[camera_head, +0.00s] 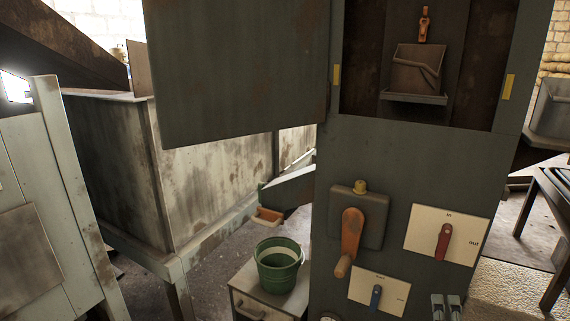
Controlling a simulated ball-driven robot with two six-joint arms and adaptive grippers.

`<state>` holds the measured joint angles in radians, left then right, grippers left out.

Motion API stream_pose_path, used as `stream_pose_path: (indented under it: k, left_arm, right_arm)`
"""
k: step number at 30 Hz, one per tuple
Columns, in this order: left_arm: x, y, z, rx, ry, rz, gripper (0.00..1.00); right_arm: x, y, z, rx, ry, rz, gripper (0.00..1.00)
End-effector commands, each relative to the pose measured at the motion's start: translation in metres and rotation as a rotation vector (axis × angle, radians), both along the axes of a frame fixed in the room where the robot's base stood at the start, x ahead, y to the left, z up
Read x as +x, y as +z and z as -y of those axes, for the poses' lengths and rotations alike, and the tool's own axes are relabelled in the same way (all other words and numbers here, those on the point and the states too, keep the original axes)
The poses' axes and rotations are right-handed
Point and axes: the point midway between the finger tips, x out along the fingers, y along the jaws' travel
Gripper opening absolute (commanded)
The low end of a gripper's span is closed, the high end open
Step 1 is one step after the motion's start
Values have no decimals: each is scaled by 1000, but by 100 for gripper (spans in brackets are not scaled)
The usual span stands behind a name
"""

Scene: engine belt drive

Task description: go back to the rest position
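Neither of my grippers can be made out in the head view, and no arm of mine clearly shows. A tall dark green cabinet (335,150) stands in front of me. Its front carries an orange hand lever (350,240) pointing down, a red lever (443,242) on a white plate marked "in" and "out", and a blue lever (376,297) on a lower white plate. The cabinet's door (235,70) hangs open to the left. Two small grey upright pieces (446,308) show at the bottom edge; I cannot tell what they are.
A green bucket (278,268) stands on a small grey cabinet (262,300), near a chute with an orange end (267,216). A worn whitish bin (210,185) stands behind at the left. A panelled grey structure (45,200) is at the far left. Floor shows between them.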

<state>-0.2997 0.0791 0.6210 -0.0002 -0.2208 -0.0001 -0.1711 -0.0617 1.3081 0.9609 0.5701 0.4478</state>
Motion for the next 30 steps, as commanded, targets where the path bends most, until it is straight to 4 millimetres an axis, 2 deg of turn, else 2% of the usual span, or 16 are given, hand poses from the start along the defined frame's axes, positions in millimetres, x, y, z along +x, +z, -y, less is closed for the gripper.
stream_pose_path:
  k: [1, 3, 5, 6, 8, 9, 11, 13, 15, 18, 21, 25, 30]
  left_arm:
    - [0, -1, 0, 0, 0, 0, 40]
    - [0, -2, 0, 0, 0, 0, 40]
    - [0, -3, 0, 0, 0, 0, 40]
    - [0, -3, 0, 0, 0, -1, 40]
    - [-1, -4, 0, -1, 0, -1, 40]
    - [-1, -4, 0, -1, 0, -1, 40]
    - [-1, -4, 0, -1, 0, -1, 40]
    - [-1, -5, 0, -1, 0, -1, 40]
    - [-1, -5, 0, 0, 0, -1, 40]
    - [-1, -5, 0, 0, 0, -1, 40]
    - [-1, -5, 0, 0, 0, -1, 40]
    - [-1, -5, 0, 0, 0, -1, 40]
    - [-1, -5, 0, 0, 0, -1, 40]
  right_arm:
    - [-20, -39, -3, -73, 69, -113, 100]
    - [-50, -90, -10, -183, 191, -280, 100]
    - [-79, -131, -16, -268, 299, -421, 100]
    - [-101, -157, -18, -321, 371, -512, 100]
    - [-137, -192, -21, -395, 481, -646, 100]
    - [-162, -214, -21, -442, 555, -734, 100]
    - [-203, -244, -21, -506, 668, -864, 100]
    - [-253, -274, -18, -574, 803, -1008, 100]
    - [-300, -295, -14, -635, 932, -1139, 100]
    - [-357, -315, -7, -702, 1100, -1291, 100]
    - [-397, -324, -4, -751, 1239, -1399, 100]
    - [-421, -328, -1, -798, 1353, -1472, 100]
    - [-423, -328, -1, -807, 1373, -1478, 100]
